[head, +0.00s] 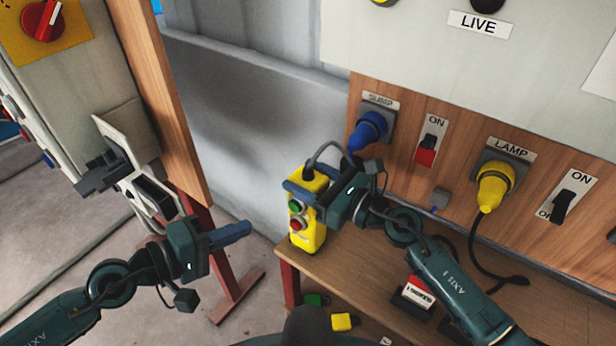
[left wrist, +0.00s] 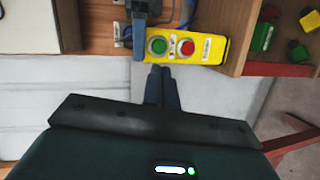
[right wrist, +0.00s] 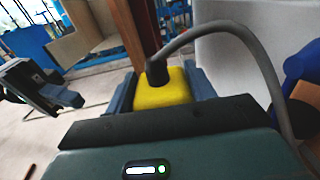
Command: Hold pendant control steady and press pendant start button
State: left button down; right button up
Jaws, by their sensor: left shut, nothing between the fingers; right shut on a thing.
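The yellow pendant control (head: 309,226) stands upright at the left end of the wooden bench, with a grey cable from its top. Its green button (head: 295,207) is above its red button (head: 296,225). Both the green button (left wrist: 158,46) and the red button (left wrist: 186,47) also show in the left wrist view. My right gripper (head: 304,190) is shut on the pendant's upper part, one finger on each side, as the right wrist view shows (right wrist: 163,92). My left gripper (head: 246,228) is shut and empty, left of the pendant and apart from it, its tips (left wrist: 161,70) just below the buttons in the left wrist view.
A blue plug (head: 369,130) marked SUMP, a red switch (head: 427,148) and a yellow LAMP plug (head: 494,187) sit on the wooden panel behind. A red-and-white box (head: 419,292) is on the bench (head: 345,262). Yellow and green blocks lie below. Open floor lies left of the bench.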

aim_at(308, 211)
dwell(0.5)
pick_arm(q)
notch_tip(308, 211, up, 8)
jog(key=w+d+n+t+y, duration=0.25)
jog(key=n+t, duration=0.65)
jog(key=n, duration=0.5)
jog(key=s+f+n+g+y, duration=0.6)
jog(key=f+n+y, duration=0.3)
jog(key=n, duration=0.4)
jog(key=shift+s+f+y, duration=0.25)
jog(key=shift+y, duration=0.5)
jog(key=shift+w, duration=0.1)
jog(key=w+d, duration=0.5)
jog(key=w, duration=0.2)
jog(key=shift+w+d, duration=0.25)
jog(key=shift+w, duration=0.1)
